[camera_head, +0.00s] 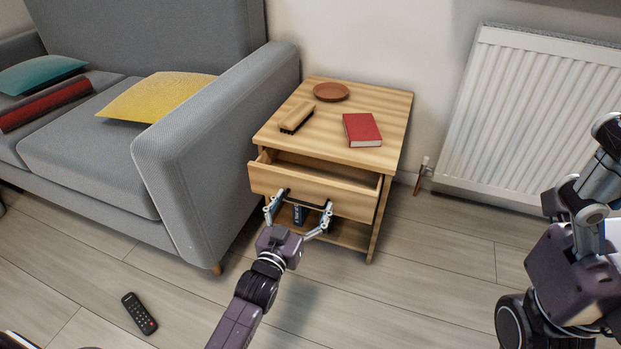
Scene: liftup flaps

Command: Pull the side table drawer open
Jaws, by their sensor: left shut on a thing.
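The wooden side table (392,117) stands between the sofa and the radiator. Its drawer (344,203) is partly open, pulled out toward me, and the inside that shows looks empty. A dark bar handle (306,200) is on the drawer front. My left gripper (299,207) is at the drawer front, shut on the handle, with one finger near each end of it. My right arm is at the right edge, in front of the radiator; its gripper's fingers cannot be made out.
A brush (296,117), a red book (362,130) and a brown plate (331,91) lie on the tabletop. The grey sofa (205,130) is close on the left, the radiator (540,110) on the right. A remote (139,313) lies on the floor.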

